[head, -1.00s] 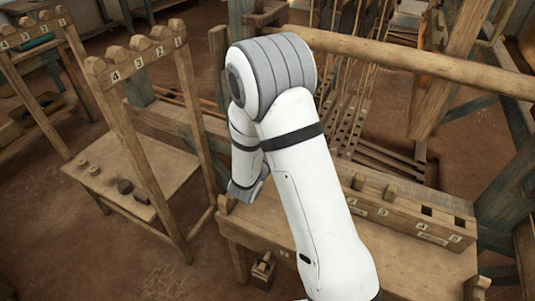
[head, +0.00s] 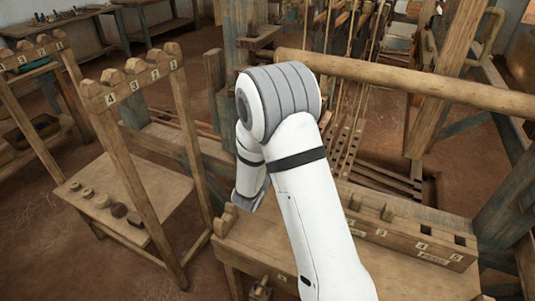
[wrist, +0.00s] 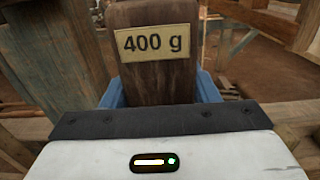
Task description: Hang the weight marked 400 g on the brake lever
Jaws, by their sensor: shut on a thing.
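The weight marked 400 g (wrist: 157,80) is a dark brown wooden block with a cream label. It fills the middle of the wrist view, upright, its top cut off by the frame. My gripper (wrist: 160,98) is shut on it, with blue fingers on both sides. I cannot make out the brake lever for certain in either view.
A wooden box (head: 405,240) on the bench at right has two blocks standing in it and open dark slots. A numbered peg rack (head: 130,85) with a low shelf (head: 155,210) stands at left. A thick round beam (head: 400,80) crosses behind my arm.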

